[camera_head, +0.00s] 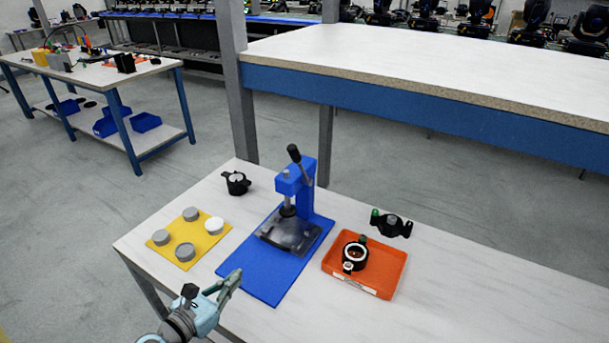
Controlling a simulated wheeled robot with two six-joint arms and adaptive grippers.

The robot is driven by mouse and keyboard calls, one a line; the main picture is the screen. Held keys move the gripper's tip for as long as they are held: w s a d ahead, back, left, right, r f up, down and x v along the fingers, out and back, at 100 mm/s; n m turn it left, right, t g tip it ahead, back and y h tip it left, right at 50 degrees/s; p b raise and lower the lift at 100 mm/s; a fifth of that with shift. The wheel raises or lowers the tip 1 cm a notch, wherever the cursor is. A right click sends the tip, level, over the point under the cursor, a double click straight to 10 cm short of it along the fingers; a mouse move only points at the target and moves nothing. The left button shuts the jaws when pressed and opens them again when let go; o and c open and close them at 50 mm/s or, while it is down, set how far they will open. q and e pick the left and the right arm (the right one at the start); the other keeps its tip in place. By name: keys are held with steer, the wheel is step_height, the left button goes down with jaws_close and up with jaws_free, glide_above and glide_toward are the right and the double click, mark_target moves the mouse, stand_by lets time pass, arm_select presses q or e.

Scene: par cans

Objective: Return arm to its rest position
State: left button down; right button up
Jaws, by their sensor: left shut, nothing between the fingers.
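My left gripper (231,283) comes in from the bottom left of the head view. It is shut and empty, above the front edge of the table, close to the near left edge of a blue mat (262,284). My right gripper is not in view.
A blue press (308,190) with a black lever stands on the mat. A yellow mat (183,257) with several grey and white discs lies left. An orange tray (386,265) holding a black ring part (354,254) is right. Black parts (236,183) (391,224) lie behind. The table's right side is clear.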

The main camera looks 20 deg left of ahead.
arm_select(q)
steer(key=a+r+n+t+y, duration=0.25)
steer(key=r+n+y, duration=0.2)
steer(key=n, duration=0.75)
steer(key=s+a+f+n+g+y, duration=0.4)
steer(key=s+n+g, duration=0.3)
steer(key=n, duration=0.8)
steer(key=s+d+f+n+g+h, duration=0.2)
steer(key=s+d+f+n+g, duration=0.25)
steer(key=s+d, duration=0.25)
steer(key=s+d+f+n+g+h, duration=0.3)
steer(key=s+d+n, duration=0.3)
steer(key=d, duration=0.1)
step_height(320, 180, down, 18)
steer(key=s+a+g+p, duration=0.1)
steer(key=s+a+p, duration=0.2)
steer(key=s+f+g+p, duration=0.1)
steer(key=s+f+p, duration=0.1)
steer(key=s+f, duration=0.7)
steer(key=s, duration=0.3)
steer(key=shift+s, duration=0.35)
